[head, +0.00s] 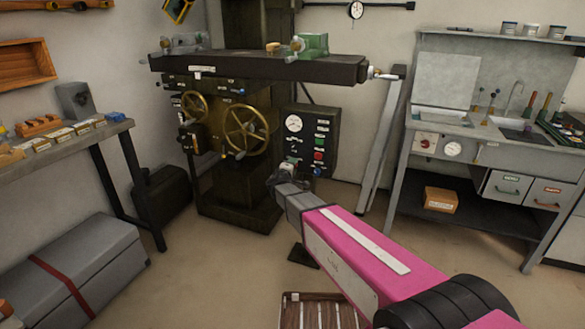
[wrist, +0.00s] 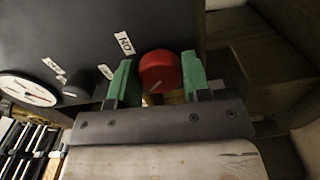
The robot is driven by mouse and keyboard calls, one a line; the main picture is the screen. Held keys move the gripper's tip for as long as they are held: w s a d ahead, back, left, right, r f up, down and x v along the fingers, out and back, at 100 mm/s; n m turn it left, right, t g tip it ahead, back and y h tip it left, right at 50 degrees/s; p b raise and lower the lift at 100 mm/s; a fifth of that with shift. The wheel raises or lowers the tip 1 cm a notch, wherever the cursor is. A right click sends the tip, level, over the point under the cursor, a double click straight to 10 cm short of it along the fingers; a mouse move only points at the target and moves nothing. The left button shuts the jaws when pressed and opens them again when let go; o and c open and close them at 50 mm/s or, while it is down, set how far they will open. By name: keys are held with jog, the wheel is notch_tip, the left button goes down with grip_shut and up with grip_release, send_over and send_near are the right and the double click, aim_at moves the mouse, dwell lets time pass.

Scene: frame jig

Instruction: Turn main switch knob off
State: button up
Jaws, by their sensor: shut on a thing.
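The red knob (wrist: 160,68) shows in the wrist view on the dark control panel (wrist: 85,30). It sits between the two green fingers of my gripper (wrist: 158,82), which is shut on it. A pale pointer mark shows on the knob's lower part. A white ON label (wrist: 125,43) is up and left of the knob; no OFF label can be read. In the head view, my gripper (head: 287,174) is at the lower left of the panel (head: 310,120) and hides the knob.
The panel carries a gauge (head: 294,123), a red button (head: 318,156) and a green button (head: 319,142). The milling machine with its brass handwheel (head: 248,131) stands to the left. A sink bench (head: 480,150) is on the right. A slatted mat (head: 320,313) lies on the floor.

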jog(key=shift+n, duration=0.5)
jog(key=o, duration=0.9)
jog(key=v, duration=1.1)
